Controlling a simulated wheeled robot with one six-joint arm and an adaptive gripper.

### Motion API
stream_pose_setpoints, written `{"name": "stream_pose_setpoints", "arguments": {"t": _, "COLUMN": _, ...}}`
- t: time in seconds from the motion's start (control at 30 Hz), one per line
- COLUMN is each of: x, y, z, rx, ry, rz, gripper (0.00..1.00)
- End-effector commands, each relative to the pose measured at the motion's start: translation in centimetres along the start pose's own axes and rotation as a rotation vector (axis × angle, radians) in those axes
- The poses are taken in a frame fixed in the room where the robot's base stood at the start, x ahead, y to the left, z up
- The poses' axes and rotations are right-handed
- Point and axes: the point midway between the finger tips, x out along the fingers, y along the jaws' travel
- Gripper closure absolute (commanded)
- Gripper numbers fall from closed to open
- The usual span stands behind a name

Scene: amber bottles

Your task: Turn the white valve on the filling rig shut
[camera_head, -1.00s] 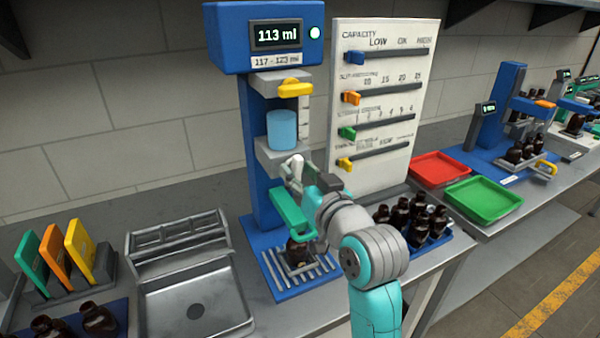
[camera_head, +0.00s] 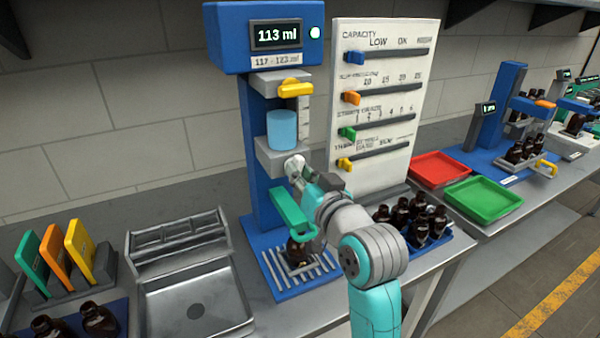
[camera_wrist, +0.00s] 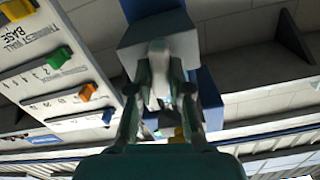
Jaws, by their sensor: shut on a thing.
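The blue filling rig (camera_head: 226,40) stands on the bench. Its display (camera_head: 277,36) reads 113 ml above a label of 117 - 123 ml. The white valve (camera_head: 293,160) is on the grey block under the blue liquid cylinder (camera_head: 282,130). My gripper (camera_head: 298,174) is at the valve and hides part of it. In the wrist view the valve (camera_wrist: 158,72) sits between my two fingers (camera_wrist: 160,92), which are shut on it. A dark bottle (camera_head: 298,250) stands on the rig's slatted base below, partly hidden by a green part.
A yellow lever (camera_head: 296,88) is higher on the rig. A white slider panel (camera_head: 385,70) stands close on the right. Several dark bottles fill a blue tray (camera_head: 440,242). Red (camera_head: 440,168) and green (camera_head: 483,200) trays lie farther right; a metal tray (camera_head: 190,300) is left.

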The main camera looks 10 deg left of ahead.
Motion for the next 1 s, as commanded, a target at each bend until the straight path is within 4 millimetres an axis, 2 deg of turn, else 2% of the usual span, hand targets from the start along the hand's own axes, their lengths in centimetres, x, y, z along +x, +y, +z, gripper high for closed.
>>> {"name": "stream_pose_setpoints", "arguments": {"t": 1.0, "x": 0.01, "y": 0.21, "z": 0.11, "rx": 0.918, "ry": 0.000, "rz": 0.001, "gripper": 1.00}}
